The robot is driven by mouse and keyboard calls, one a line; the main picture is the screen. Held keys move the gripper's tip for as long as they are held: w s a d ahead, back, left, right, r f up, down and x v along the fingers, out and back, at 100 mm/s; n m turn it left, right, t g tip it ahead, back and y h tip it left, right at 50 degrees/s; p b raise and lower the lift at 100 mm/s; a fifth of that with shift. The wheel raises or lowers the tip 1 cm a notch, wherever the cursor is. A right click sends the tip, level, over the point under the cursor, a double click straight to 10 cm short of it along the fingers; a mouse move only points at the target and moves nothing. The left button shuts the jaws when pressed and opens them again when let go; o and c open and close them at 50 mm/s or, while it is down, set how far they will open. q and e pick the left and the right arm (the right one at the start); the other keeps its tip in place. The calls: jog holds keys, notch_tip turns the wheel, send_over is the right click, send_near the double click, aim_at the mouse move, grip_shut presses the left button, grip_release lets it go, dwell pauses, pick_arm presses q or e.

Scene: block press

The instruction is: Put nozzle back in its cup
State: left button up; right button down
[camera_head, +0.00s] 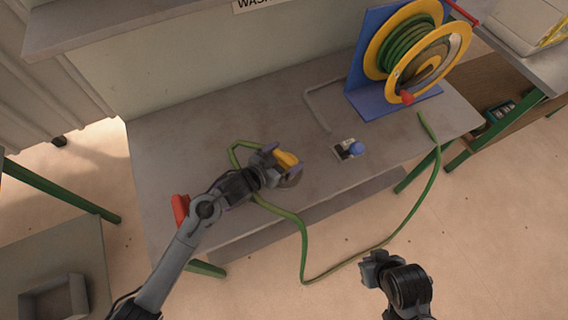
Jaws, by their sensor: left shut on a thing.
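The yellow nozzle (287,159) is in my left gripper (274,158), which is shut on it above the bench near its front edge. A dark grey round piece (291,181) shows just below the nozzle; it may be the cup, mostly hidden by the gripper. I cannot tell whether the nozzle touches it. The green hose (304,250) loops around the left gripper, hangs over the front edge and runs to the right. My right gripper (372,266) is off the bench at lower right, holding nothing I can see; its fingers are unclear.
A yellow reel (461,43) on a blue stand (368,84) stands at the bench's back right. A small plate with a blue knob (356,148) lies mid-bench. A red object (180,209) sits at the front left edge. The left part of the bench (165,145) is clear.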

aim_at(282, 165)
pick_arm(q)
jog(key=shift+f+b, duration=0.5)
jog(key=shift+f, duration=1.45)
jog(key=shift+f, duration=0.2)
jog(key=o, duration=0.9)
jog(key=shift+r, duration=0.2)
jog(key=shift+s+a+r, duration=0.15)
jog(key=shift+s+a, duration=0.15)
jog(key=p+v, duration=0.2)
jog(key=v, duration=0.9)
